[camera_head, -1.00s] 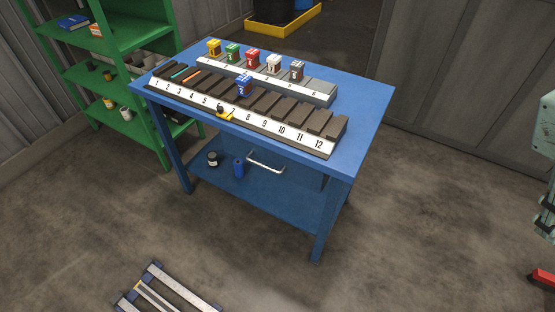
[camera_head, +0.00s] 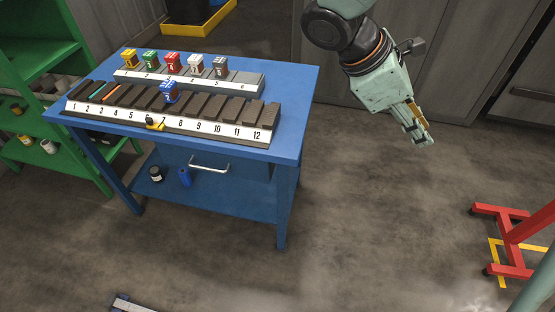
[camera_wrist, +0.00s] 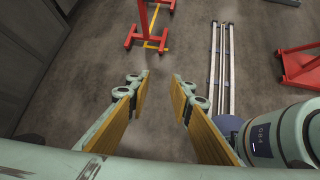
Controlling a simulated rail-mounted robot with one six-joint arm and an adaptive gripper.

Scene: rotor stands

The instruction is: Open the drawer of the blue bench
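The blue bench (camera_head: 300,100) stands left of centre in the head view. Its drawer sits under the top, and a pale bar handle (camera_head: 209,167) shows on the front. The drawer looks shut, though its front is in shadow. My gripper (camera_head: 422,136) is to the right of the bench, apart from it and pointing down to the right. In the wrist view my gripper (camera_wrist: 160,82) has its two yellow-padded fingers spread with nothing between them. The bench is not in the wrist view.
Numbered racks (camera_head: 185,120) with several coloured blocks stand on the bench top. A dark jar (camera_head: 156,174) and a blue cylinder (camera_head: 185,177) are on the lower shelf. Green shelving (camera_head: 40,55) is at left. A red stand (camera_head: 515,240) is at right.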

